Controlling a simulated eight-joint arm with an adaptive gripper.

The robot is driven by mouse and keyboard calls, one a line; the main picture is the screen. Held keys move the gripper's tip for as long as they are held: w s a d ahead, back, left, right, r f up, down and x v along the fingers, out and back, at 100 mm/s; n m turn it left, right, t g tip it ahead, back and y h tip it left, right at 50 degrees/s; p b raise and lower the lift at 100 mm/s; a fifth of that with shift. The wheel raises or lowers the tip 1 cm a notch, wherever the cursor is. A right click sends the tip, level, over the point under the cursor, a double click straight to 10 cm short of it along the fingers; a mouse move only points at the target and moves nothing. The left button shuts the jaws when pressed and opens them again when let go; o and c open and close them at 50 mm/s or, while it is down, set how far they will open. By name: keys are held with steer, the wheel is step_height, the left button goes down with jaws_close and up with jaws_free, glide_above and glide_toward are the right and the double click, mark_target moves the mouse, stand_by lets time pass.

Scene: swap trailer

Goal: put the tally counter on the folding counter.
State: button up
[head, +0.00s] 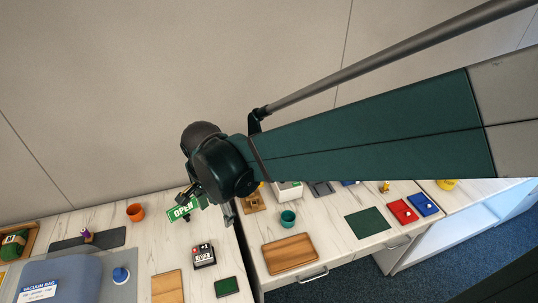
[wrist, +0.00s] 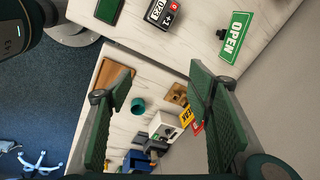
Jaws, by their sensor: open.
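The tally counter (head: 203,256) is a small black box with a digit display and red and white buttons. It lies on the left pale wood-grain top, and it shows at the top of the wrist view (wrist: 162,13) with a "+1" mark. My gripper (head: 212,207) is open and empty in the air, above and behind the tally counter, near the seam between two tops. Its two green-padded fingers stand wide apart in the wrist view (wrist: 158,85). Two pale tops meet here, the left one (head: 140,258) and the right one (head: 327,228); I cannot tell which is the folding counter.
The left top holds a green OPEN sign (head: 181,211), orange cup (head: 135,212), wooden board (head: 167,287) and dark green pad (head: 227,286). The right top holds a wooden tray (head: 290,254), teal cup (head: 288,218) and green mat (head: 367,222). Bare surface lies between them.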

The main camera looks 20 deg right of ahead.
steer(key=s+d+r+n+t, duration=0.1)
steer(key=s+d+r+n, duration=0.2)
steer(key=d, duration=0.3)
steer(key=s+d+r+n+t, duration=0.2)
steer(key=d+r+n, duration=0.2)
steer(key=d, duration=0.3)
steer(key=s+d+r+n+t, duration=0.2)
steer(key=s+d+r+n, duration=0.1)
steer(key=d+n, duration=0.2)
steer(key=shift+s+d+r, duration=0.15)
steer(key=shift+s+d, duration=0.15)
steer(key=shift+d, duration=0.35)
steer(key=shift+f+b, duration=1.65)
